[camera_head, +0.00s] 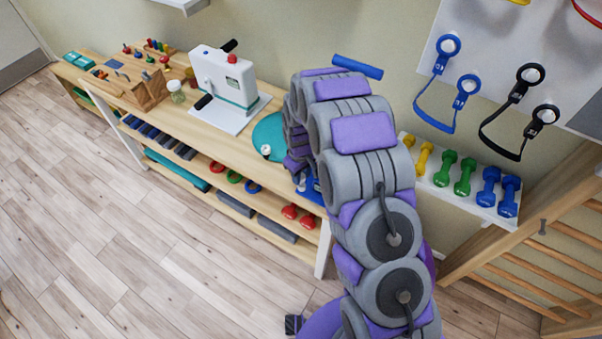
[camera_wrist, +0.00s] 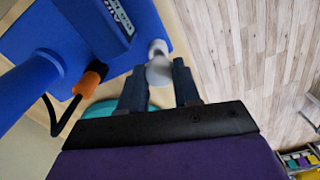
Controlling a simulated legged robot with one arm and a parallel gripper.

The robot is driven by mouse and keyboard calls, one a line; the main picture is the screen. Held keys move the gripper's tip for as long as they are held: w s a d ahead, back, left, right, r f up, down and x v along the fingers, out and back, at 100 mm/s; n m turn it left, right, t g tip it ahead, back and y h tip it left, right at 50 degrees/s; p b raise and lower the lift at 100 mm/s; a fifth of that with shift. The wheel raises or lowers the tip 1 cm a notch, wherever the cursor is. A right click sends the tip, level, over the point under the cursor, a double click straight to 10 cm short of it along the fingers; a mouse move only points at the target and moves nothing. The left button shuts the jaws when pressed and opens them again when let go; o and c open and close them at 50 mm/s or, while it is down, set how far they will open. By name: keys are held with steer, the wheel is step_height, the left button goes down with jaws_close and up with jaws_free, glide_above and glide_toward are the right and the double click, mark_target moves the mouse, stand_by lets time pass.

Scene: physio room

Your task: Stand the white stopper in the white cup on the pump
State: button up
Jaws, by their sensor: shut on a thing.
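My gripper (camera_wrist: 160,84) is shut on the white stopper (camera_wrist: 160,72), which shows pale between the two dark fingers in the wrist view. Just beyond it is the small white cup (camera_wrist: 157,47) at the edge of the blue pump (camera_wrist: 75,35). The stopper overlaps the cup in this view; I cannot tell whether it is inside, touching or just above. In the head view, my arm hides the gripper and most of the pump; the pump's blue handle bar (camera_head: 357,66) shows behind my arm.
The wooden bench (camera_head: 205,125) carries a white machine (camera_head: 225,82), a glass jar (camera_head: 177,92) and a teal disc (camera_head: 268,128) with a small white piece (camera_head: 266,150) on it. A dumbbell rack (camera_head: 455,190) is on the right. The floor in front is clear.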

steer(key=shift+d+f, duration=0.1)
steer(key=shift+f, duration=1.25)
stand_by(0.9)
steer(key=o, duration=1.1)
steer(key=shift+r+p, duration=0.95)
steer(key=shift+r, duration=2.55)
